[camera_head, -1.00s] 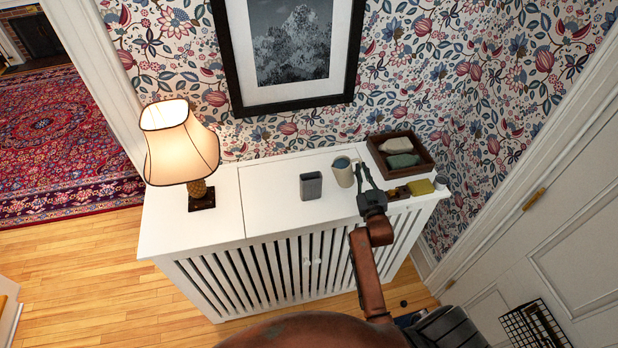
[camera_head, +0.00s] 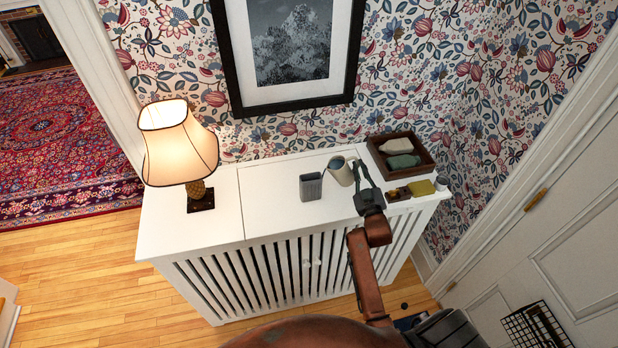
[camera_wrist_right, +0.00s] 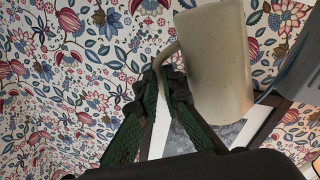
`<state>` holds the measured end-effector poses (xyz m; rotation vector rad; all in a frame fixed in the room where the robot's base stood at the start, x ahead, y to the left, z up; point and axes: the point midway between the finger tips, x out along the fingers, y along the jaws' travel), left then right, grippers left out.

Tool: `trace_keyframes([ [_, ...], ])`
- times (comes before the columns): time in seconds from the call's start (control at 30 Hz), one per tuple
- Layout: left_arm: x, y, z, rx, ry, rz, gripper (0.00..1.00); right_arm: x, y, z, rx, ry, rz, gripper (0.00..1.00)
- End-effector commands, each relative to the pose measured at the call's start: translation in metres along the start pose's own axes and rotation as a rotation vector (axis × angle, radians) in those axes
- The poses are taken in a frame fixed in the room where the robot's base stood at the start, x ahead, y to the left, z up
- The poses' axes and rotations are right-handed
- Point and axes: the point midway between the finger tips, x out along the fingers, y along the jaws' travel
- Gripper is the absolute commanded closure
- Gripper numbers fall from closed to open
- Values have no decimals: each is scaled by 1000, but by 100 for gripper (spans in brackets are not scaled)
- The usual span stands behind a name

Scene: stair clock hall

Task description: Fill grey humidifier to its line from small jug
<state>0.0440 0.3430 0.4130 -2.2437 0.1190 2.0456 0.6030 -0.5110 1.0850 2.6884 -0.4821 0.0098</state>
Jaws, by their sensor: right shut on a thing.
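The grey humidifier (camera_head: 311,187) stands upright on the white cabinet top, left of the jug. The small cream jug (camera_head: 341,173) leans left toward it, its mouth near the humidifier's top. I cannot tell whether water is flowing, and the fill line is too small to see. My right gripper (camera_head: 361,170) is shut on the jug's handle from the right. In the right wrist view the fingers (camera_wrist_right: 165,80) close on the handle beside the tilted jug (camera_wrist_right: 215,70), and a grey body, likely the humidifier (camera_wrist_right: 297,68), shows at the right edge. My left gripper is out of view.
A dark wooden tray (camera_head: 427,163) with folded cloths stands behind right. A small brown item (camera_head: 398,194), a yellowish block (camera_head: 420,188) and a small pale item (camera_head: 441,183) lie by the right edge. A lit lamp (camera_head: 180,150) stands left. The cabinet top (camera_head: 265,200) between is clear.

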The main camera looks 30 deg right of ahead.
Motion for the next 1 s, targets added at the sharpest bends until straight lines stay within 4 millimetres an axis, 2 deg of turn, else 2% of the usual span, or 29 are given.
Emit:
trace_keyframes([
  [1.0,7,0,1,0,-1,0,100,-1,-5,-20,-120,28,1,100],
])
